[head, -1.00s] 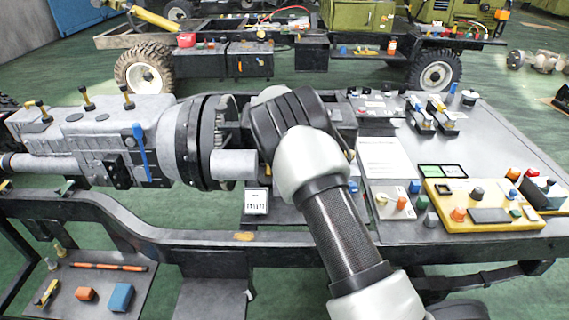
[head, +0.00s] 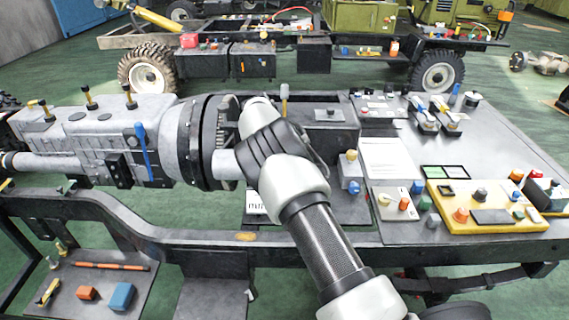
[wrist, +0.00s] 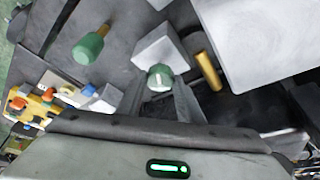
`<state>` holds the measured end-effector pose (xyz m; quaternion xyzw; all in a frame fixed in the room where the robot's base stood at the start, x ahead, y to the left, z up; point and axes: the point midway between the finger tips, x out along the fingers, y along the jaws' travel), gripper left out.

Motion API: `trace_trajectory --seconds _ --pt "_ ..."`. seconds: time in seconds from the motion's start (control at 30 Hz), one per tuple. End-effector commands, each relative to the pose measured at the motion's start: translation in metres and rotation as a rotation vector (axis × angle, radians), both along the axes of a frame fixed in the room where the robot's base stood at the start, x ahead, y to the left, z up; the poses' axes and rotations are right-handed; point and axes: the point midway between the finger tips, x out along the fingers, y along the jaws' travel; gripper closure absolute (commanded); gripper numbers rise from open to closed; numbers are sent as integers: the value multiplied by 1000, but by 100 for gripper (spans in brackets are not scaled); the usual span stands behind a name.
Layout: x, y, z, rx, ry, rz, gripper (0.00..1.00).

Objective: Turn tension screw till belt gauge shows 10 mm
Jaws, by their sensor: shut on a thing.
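In the wrist view my gripper (wrist: 160,85) is shut on a small green-capped knob (wrist: 160,75) with a pale mark on its top. I cannot tell for certain that this knob is the tension screw. A pale block lies just behind it. In the head view my wrist hides the fingers and the knob beside the large grey cylinder housing (head: 100,140). A small white plate with dark marks (head: 255,203), perhaps the gauge, sits below my wrist, partly covered. Its reading is not legible, and no belt is clearly visible.
A brass pin (wrist: 208,70) and a large pale block (wrist: 260,40) stand close to the fingers. A second green knob (wrist: 90,46) is at upper left. A bench (head: 510,140) with a yellow control panel (head: 440,215) is to the right in the head view.

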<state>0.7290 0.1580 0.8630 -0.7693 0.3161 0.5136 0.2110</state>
Motion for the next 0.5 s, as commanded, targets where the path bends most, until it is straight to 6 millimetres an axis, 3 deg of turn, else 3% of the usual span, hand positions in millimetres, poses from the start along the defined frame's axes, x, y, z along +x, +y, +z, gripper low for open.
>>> trace_trajectory --seconds 0.37,0.4,0.5 --pt "0 0 0 2 0 -3 89" --pt "0 0 0 2 0 -3 60" --pt "0 0 0 2 0 -3 48"
